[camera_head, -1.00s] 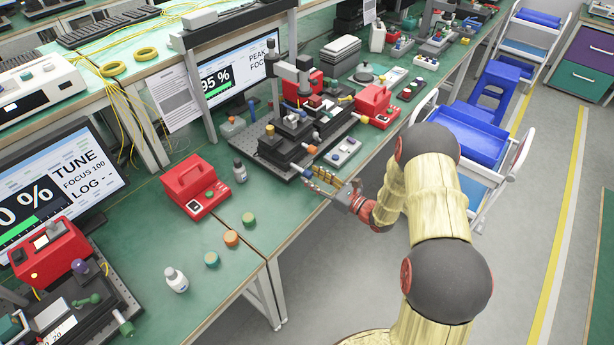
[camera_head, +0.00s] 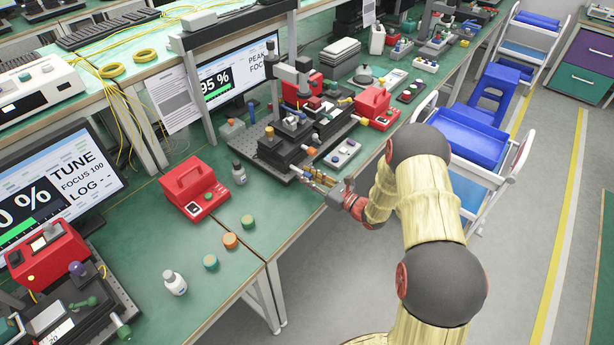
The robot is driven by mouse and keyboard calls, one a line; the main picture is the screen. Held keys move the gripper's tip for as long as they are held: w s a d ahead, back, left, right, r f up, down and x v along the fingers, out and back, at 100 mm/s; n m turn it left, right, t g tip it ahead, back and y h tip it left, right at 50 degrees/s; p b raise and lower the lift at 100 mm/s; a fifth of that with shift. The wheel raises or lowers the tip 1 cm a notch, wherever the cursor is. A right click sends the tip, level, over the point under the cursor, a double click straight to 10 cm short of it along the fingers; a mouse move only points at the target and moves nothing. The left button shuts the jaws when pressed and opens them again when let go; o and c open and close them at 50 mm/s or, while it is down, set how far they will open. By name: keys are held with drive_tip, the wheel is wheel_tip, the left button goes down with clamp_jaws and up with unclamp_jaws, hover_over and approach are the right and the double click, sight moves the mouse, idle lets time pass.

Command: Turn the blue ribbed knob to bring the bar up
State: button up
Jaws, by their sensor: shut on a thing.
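The blue ribbed knob (camera_head: 307,175) is a small blue end at the front edge of the dark collimator stage (camera_head: 277,163), mostly hidden by the fingers. My gripper (camera_head: 311,178) reaches in from the right, low over the bench edge, and is shut on this knob. The middle monitor (camera_head: 220,80) reads 95 % with a green bar (camera_head: 236,93) under the number, and "PEAK" and "FOCUS" at its right, partly covered by a post.
A blue cart (camera_head: 464,139) stands behind my arm.

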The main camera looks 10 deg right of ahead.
clamp_jaws()
drive_tip(key=shift+r+m+p, duration=0.15)
drive_tip(key=shift+m+p, duration=0.55)
drive_tip(key=shift+p, duration=0.1)
drive_tip(key=shift+m+p, duration=0.4)
drive_tip(key=shift+m, duration=0.2)
drive_tip(key=o, duration=0.7)
unclamp_jaws()
drive_tip(key=shift+s+d, duration=0.1)
drive_tip(key=shift+d, duration=0.05)
